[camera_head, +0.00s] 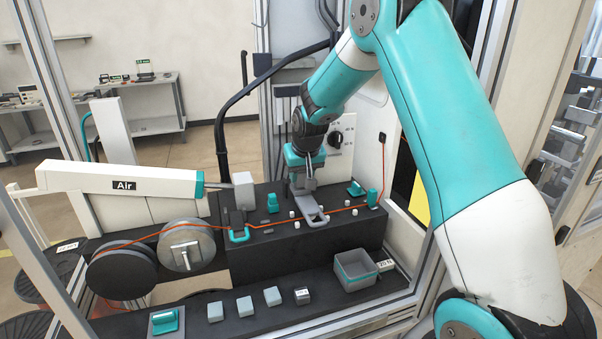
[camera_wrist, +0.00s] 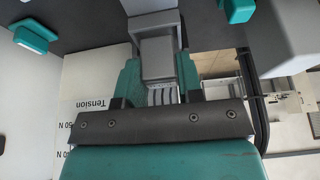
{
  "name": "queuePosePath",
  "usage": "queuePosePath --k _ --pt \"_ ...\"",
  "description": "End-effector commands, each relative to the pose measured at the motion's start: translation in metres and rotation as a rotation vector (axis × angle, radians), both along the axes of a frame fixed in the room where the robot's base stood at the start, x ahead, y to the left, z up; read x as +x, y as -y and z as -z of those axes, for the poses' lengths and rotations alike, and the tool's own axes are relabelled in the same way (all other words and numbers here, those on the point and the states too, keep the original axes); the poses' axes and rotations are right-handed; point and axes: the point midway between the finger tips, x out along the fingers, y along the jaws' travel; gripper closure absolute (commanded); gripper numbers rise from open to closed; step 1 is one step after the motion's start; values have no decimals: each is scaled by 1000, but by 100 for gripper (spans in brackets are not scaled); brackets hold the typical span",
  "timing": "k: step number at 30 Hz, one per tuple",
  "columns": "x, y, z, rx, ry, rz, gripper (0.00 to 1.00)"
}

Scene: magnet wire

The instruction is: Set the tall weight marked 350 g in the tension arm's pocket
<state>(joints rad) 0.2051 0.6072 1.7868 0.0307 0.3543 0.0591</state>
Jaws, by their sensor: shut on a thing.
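My gripper (camera_head: 303,186) is shut on a grey block, a weight (camera_wrist: 157,58), above the black bench block. In the wrist view the weight sits between the two teal fingers. I cannot read a 350 g mark on it. A grey lever, which looks like the tension arm (camera_head: 314,217), lies directly below my gripper. In the wrist view a grey part (camera_wrist: 152,22) shows just beyond the weight, close to its end. I cannot tell whether the weight touches it or stands in a pocket. My fingers hide part of the weight.
Several small grey blocks (camera_head: 244,305) stand in a row on the front shelf, beside a grey open bin (camera_head: 355,270). An orange wire (camera_head: 275,226) runs from the spools (camera_head: 187,246) across the black block (camera_head: 335,237). A white arm marked Air (camera_head: 122,183) reaches in from the left.

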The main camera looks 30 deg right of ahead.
Motion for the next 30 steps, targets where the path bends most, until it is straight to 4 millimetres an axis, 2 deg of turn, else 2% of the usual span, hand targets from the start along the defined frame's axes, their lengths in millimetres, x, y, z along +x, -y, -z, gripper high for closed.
queuePosePath --k 20,21,24,25,30 --pt "0 0 14 -1 2 0 100" --pt "0 0 14 -1 2 0 64" --pt "0 0 13 -1 2 0 41" --pt "0 0 13 0 1 0 36" --pt "0 0 14 0 1 0 36"
